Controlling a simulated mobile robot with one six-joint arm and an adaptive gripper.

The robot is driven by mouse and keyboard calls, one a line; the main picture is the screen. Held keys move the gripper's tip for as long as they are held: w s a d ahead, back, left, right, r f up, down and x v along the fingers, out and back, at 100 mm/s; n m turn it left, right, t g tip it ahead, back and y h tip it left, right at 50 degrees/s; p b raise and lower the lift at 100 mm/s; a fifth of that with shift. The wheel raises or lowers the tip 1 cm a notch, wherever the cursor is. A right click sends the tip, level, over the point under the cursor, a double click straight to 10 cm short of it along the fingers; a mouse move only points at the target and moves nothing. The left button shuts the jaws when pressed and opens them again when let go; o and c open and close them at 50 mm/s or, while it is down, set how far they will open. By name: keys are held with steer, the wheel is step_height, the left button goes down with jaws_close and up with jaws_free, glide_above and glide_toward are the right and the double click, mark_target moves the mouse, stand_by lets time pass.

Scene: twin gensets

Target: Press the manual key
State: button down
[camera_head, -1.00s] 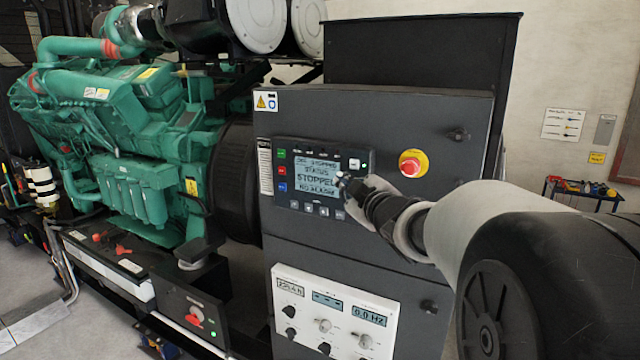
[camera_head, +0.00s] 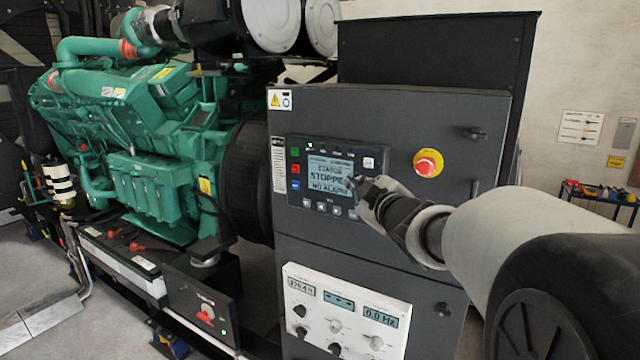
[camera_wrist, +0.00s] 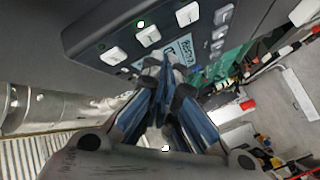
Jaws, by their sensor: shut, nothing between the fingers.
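The dark control panel (camera_head: 330,202) on the grey cabinet has a lit screen (camera_head: 328,176) reading STOPPED and NO ALARM. Green, red and blue keys (camera_head: 295,184) run down its left side, small pale keys run along the bottom, and a white key (camera_head: 369,162) is at the right. I cannot read which is the manual key. My gripper (camera_head: 357,183) is shut and empty, its tips in front of the screen's right end. In the wrist view, the gripper (camera_wrist: 162,68) covers part of the screen (camera_wrist: 184,50), beside several pale keys (camera_wrist: 148,36). Contact cannot be told.
A red emergency stop button (camera_head: 428,163) on yellow sits right of the panel, above my arm. A white meter panel (camera_head: 345,318) is below. The green engine (camera_head: 150,150) stands at the left. A blue tool cart (camera_head: 600,198) is at the far right.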

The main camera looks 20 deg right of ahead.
steer(key=s+a+b, duration=0.2)
steer(key=s+a, duration=0.1)
steer(key=a, duration=0.1)
steer(key=shift+s+a+b, duration=0.35)
steer(key=shift+a, duration=0.05)
stand_by(0.5)
steer(key=s+a+f+m+g+b, duration=0.3)
steer(key=s+a+f+g+b, duration=0.1)
steer(key=s+f, duration=0.6)
steer(key=s+a+f+m+g+y+b, duration=0.1)
steer(key=s+a+f+g+b, duration=0.3)
steer(key=s+f, duration=0.7)
steer(key=s+a+f+m+g+b, duration=0.4)
steer(key=s+a+f, duration=0.2)
steer(key=s+f, duration=0.5)
step_height(320, 180, down, 3)
steer(key=shift+r+m+g+y, duration=0.1)
steer(key=shift+m+g+y, duration=0.2)
steer(key=shift+y, duration=0.1)
